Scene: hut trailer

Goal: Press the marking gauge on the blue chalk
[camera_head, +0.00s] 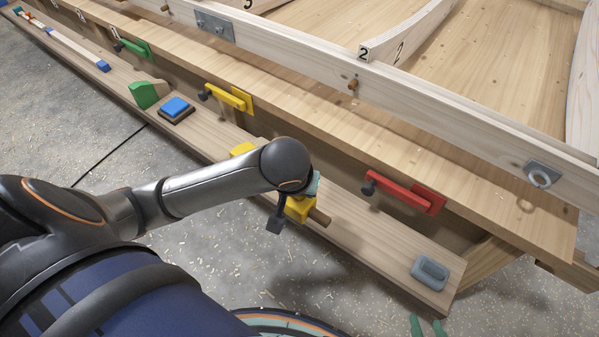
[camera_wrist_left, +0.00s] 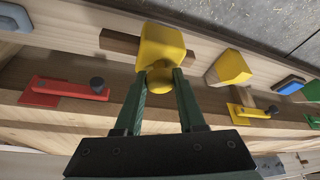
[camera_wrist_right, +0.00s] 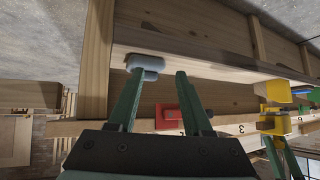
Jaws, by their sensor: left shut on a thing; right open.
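The marking gauge (camera_head: 300,208) is a yellow block with a brown wooden bar. My left gripper (camera_wrist_left: 160,75) is shut on its rounded yellow end, and it also shows in the left wrist view (camera_wrist_left: 162,45). In the head view it is over the front plank, partly hidden by my left arm; I cannot tell whether it touches the plank. The blue chalk (camera_head: 175,106) is a blue block on a dark base, farther left on the plank; it is at the right edge of the left wrist view (camera_wrist_left: 290,84). My right gripper (camera_head: 428,327) is open and empty, near the plank's right end.
A yellow wedge (camera_head: 242,149) lies on the plank (camera_head: 365,235) between gauge and chalk. A green wedge (camera_head: 144,95) is just left of the chalk. A grey-blue block (camera_head: 430,273) lies at the right end. Red (camera_head: 408,192), yellow (camera_head: 230,97) and green (camera_head: 133,48) clamps line the bench side.

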